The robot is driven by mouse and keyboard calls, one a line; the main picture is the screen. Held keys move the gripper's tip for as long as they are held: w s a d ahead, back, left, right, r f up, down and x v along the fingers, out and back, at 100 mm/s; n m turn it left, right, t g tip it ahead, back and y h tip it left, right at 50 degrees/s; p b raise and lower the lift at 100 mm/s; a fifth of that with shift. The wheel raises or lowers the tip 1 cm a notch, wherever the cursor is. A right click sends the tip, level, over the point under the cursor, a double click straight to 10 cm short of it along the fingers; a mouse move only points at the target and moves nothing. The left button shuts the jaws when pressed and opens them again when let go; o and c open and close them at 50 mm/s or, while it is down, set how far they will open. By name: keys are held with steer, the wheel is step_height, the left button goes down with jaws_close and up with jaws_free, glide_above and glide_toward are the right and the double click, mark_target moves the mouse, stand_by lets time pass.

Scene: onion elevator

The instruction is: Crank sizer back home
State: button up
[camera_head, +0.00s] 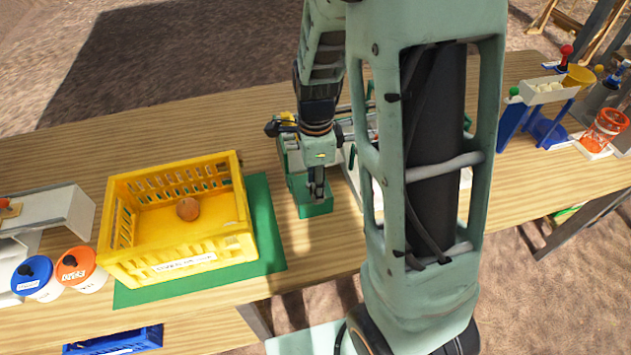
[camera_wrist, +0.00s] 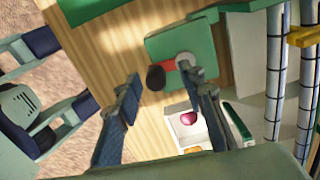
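The sizer's crank shows in the wrist view as a green housing (camera_wrist: 165,42) with a short red arm, a grey pivot and a black knob (camera_wrist: 155,77). In the head view the green housing (camera_head: 316,210) sits near the table's front edge, under my gripper (camera_head: 317,188). In the wrist view my gripper (camera_wrist: 160,78) is open, its two blue fingers apart. The black knob shows between the fingertips, nearer the left one. I cannot tell any contact. My arm hides much of the sizer in the head view.
A yellow crate (camera_head: 200,245) holding one brown onion (camera_head: 187,209) stands on a green mat (camera_head: 270,235) to the left. White rollers (camera_wrist: 278,70) and a white tray with a red onion (camera_wrist: 188,118) lie close by. Blue-lidded (camera_head: 32,272) and orange-lidded tubs stand far left.

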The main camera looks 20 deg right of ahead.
steer(key=shift+r+p, duration=2.9)
steer(key=shift+r, duration=0.5)
